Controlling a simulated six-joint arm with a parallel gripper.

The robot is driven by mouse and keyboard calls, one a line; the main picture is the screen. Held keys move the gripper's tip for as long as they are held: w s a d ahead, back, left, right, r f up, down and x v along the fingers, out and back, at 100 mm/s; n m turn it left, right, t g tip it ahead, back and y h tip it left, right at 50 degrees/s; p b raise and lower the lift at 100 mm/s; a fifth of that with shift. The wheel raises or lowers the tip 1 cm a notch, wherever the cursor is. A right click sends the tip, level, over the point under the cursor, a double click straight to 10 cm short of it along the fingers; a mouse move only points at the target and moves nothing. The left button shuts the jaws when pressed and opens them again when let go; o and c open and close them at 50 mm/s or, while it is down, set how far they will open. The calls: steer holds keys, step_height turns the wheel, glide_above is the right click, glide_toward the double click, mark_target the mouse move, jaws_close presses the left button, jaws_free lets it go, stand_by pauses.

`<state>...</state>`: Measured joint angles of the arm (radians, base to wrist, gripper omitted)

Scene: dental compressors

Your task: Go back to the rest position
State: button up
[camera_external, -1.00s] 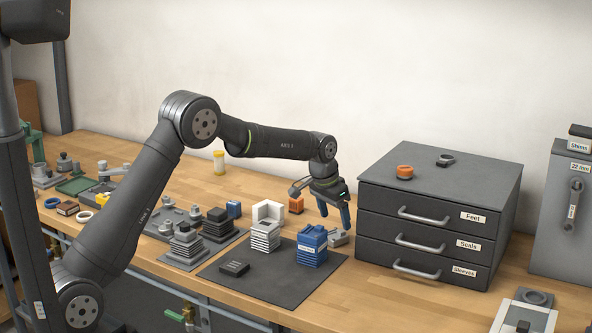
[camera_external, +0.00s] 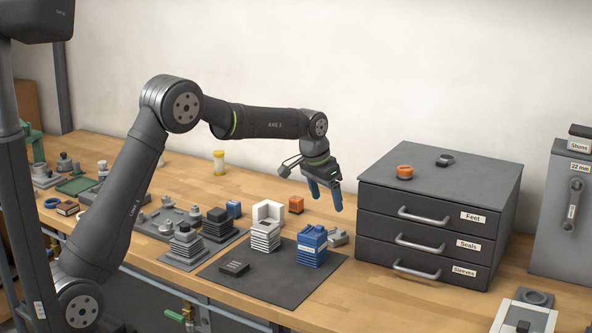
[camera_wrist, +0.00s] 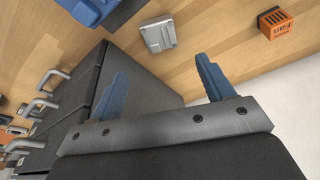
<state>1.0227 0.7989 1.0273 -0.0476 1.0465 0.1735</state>
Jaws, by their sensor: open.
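My gripper (camera_external: 325,193) hangs in the air over the bench, to the left of the drawer cabinet and above the blue stack. Its two blue fingers are apart with nothing between them. In the wrist view my gripper (camera_wrist: 165,85) also shows its blue fingers spread and empty. Below it are a small grey metal block (camera_wrist: 157,35) and an orange block (camera_wrist: 275,22) on the wood. The orange block (camera_external: 296,204) and the grey block (camera_external: 338,237) also show in the external view.
The dark drawer cabinet (camera_external: 440,185) stands to the right, its drawers shut, with an orange ring (camera_external: 404,171) and a dark ring (camera_external: 445,160) on top. A blue stack (camera_external: 312,247), a white stack (camera_external: 265,235) and a black block (camera_external: 234,268) sit on the dark mat (camera_external: 270,293).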

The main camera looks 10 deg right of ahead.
mark_target(335, 234)
steer(key=x, duration=1)
steer(key=shift+f, duration=0.35)
steer(key=shift+w+d+f, duration=0.1)
steer(key=shift+d+f, duration=0.05)
steer(key=shift+f, duration=0.05)
step_height(335, 234, up, 10)
steer(key=s+a+r+n, duration=0.1)
steer(key=s+a+r, duration=0.15)
steer(key=a, duration=0.25)
steer(key=s+a+r+n+t, duration=0.1)
steer(key=s+a+r+n, duration=0.1)
steer(key=s+a, duration=0.3)
steer(key=s+a+r+n, duration=0.1)
steer(key=s+a+r, duration=0.2)
steer(key=a, duration=0.3)
steer(key=shift+y, duration=0.4)
steer(key=w+f, duration=0.2)
steer(key=w, duration=0.1)
steer(key=w+a+f, duration=0.1)
steer(key=w+f, duration=0.2)
steer(key=w, duration=0.1)
steer(key=w+a+f, duration=0.1)
steer(key=w+f, duration=0.1)
steer(key=w, duration=0.2)
steer(key=shift+a+f, duration=0.15)
steer(key=shift+a, duration=0.1)
steer(key=shift+w+f, duration=0.3)
steer(key=shift+f, duration=0.15)
